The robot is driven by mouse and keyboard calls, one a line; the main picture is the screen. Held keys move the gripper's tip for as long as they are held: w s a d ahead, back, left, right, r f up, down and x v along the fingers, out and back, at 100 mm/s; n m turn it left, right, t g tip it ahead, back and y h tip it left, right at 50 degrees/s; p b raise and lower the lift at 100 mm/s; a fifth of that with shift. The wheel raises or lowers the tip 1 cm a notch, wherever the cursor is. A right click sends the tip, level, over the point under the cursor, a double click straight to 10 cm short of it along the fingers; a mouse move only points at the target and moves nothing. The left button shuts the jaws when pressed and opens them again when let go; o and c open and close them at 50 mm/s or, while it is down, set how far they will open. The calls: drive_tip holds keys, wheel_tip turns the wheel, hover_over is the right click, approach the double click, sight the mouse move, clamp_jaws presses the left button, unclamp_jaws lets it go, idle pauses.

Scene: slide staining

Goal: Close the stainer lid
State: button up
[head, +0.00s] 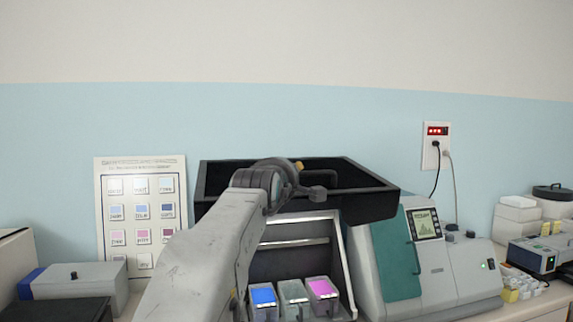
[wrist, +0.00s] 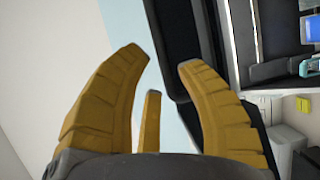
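The stainer's black lid (head: 365,205) is raised above the stainer body, its hollow side facing me in the head view. Below it the grey interior (head: 293,262) is open, with a blue, a grey and a pink staining jar (head: 321,288) at its front. My arm reaches up in front of the lid. My gripper (head: 300,180) is at the lid's middle in the head view, its fingers mostly hidden by the wrist. In the wrist view, my gripper (wrist: 167,60) has its yellow fingers apart. A dark edge that looks like the lid (wrist: 175,35) lies beyond the fingertips; contact cannot be told.
A grey machine with a teal panel (head: 397,260) and small screen stands right of the jars. A wall socket (head: 436,146) with cords is above it. A stain chart (head: 140,210) leans at left behind a grey box (head: 75,282). More lab equipment (head: 535,255) stands at far right.

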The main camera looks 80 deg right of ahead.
drive_tip(key=shift+d+f+p, duration=0.15)
drive_tip(key=shift+d+p, duration=0.65)
drive_tip(key=shift+d, duration=0.95)
clamp_jaws()
